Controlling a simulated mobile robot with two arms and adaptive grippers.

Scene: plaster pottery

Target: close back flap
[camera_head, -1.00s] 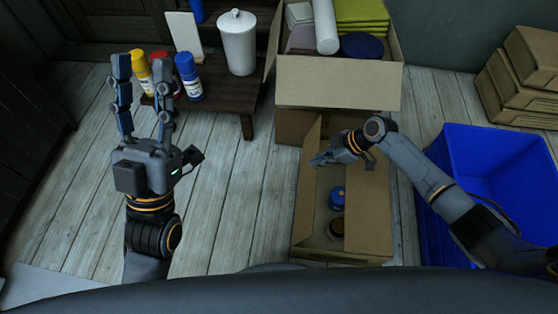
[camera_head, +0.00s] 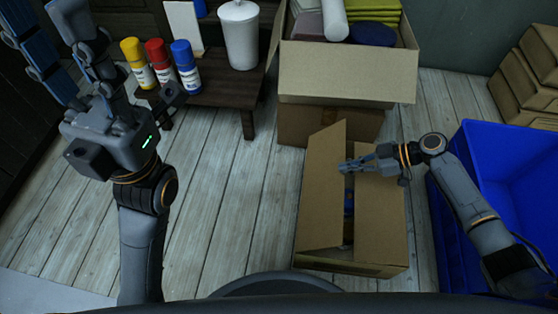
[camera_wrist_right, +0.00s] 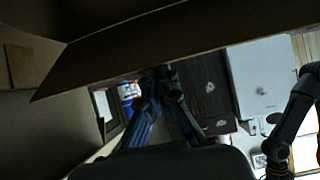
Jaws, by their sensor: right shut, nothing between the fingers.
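The low open cardboard box (camera_head: 380,268) stands on the floor in front of me. Its left flap (camera_head: 322,195) leans inward and its right flap (camera_head: 379,220) lies on the right side, with a narrow gap between. A blue item (camera_head: 348,203) shows in the gap. I cannot clearly make out a back flap. My right gripper (camera_head: 345,167) is shut and empty, over the gap near the far end of the box. In the right wrist view, its dark fingers (camera_wrist_right: 160,100) are beneath a cardboard panel (camera_wrist_right: 170,45). My left gripper (camera_head: 42,30) is raised at the left, fingers spread.
A larger open box (camera_head: 345,75) with folded cloths stands just behind. A dark low table (camera_head: 222,95) at the left holds spray cans (camera_head: 157,62) and a white canister (camera_head: 239,35). Blue crates (camera_head: 510,190) flank the right arm. Floor is clear left of the box.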

